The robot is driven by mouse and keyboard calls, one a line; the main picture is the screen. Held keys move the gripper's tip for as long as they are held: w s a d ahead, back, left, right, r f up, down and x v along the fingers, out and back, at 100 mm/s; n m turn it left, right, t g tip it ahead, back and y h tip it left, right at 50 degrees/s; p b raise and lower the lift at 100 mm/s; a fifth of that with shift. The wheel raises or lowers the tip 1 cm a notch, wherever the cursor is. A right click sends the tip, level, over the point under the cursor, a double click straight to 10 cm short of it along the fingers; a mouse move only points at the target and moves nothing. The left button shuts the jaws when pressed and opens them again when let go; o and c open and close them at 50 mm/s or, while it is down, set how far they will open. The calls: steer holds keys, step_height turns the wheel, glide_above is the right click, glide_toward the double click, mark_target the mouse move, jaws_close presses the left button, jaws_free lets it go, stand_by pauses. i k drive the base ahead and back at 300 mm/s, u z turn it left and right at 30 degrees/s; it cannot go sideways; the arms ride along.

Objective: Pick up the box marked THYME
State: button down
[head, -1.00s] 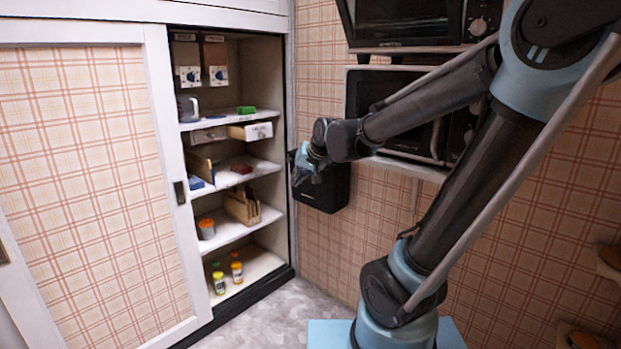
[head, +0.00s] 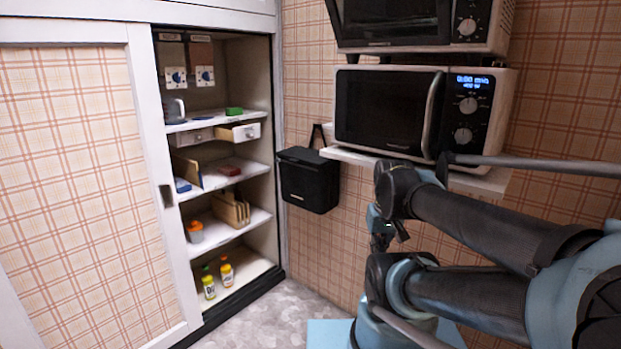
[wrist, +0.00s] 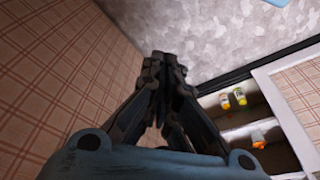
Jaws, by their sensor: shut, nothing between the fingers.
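I cannot read the word THYME on anything in these frames. Small boxes stand in the open cabinet in the head view: a green one (head: 234,111) on the upper shelf, a red one (head: 229,170) on the shelf below, and a blue one (head: 182,185) to the left on that shelf. Their markings are too small to read. My gripper (head: 381,240) hangs low in front of the plaid wall, to the right of the cabinet and well apart from the boxes. In the wrist view its fingers (wrist: 163,62) are together and empty.
A half-open drawer (head: 240,132) juts out under the upper shelf. Bottles (head: 226,272) stand at the bottom. A sliding door (head: 80,180) covers the cabinet's left. A black bin (head: 308,182) hangs on the wall, with a microwave (head: 390,110) on a ledge (head: 375,160) beside it.

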mark_target(231, 111)
steer(key=u, duration=2.15)
steer(key=i, duration=1.55)
steer(key=z, duration=1.15)
